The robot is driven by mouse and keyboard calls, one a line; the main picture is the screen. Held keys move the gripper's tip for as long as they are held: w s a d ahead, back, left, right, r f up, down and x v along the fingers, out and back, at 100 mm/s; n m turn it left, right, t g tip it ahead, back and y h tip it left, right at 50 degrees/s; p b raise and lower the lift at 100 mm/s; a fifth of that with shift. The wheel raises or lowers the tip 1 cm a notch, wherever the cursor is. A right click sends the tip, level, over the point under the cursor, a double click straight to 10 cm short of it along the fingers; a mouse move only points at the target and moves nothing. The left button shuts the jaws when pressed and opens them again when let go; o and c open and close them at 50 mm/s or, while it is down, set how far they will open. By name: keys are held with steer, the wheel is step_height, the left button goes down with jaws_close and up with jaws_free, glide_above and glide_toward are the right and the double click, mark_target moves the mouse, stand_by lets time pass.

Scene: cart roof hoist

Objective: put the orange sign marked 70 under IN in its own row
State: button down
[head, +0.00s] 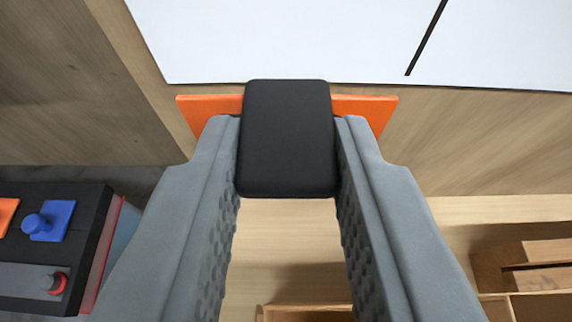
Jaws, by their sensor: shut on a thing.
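My gripper (287,160) has its two grey fingers shut on a black block (287,138). An orange plate (365,106), which looks like the sign, lies right behind the block and sticks out on both sides. Its face is turned away or hidden, so I cannot read a number on it. A white board (290,40) with a black line (427,38) is at the top of the view, just beyond the orange plate. No IN heading or row label shows in this view.
A black box (60,245) with a blue knob (38,222), a red button (57,284) and an orange patch stands at lower left. Wooden compartments (525,265) are at lower right. A wooden surface (480,140) lies below the white board.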

steer(key=shift+w, duration=3.5)
steer(key=shift+w, duration=0.6)
steer(key=c, duration=0.6)
jaws_free()
steer(key=shift+s, duration=0.1)
steer(key=shift+s, duration=3.4)
steer(key=v, duration=1.7)
steer(key=shift+s, duration=0.2)
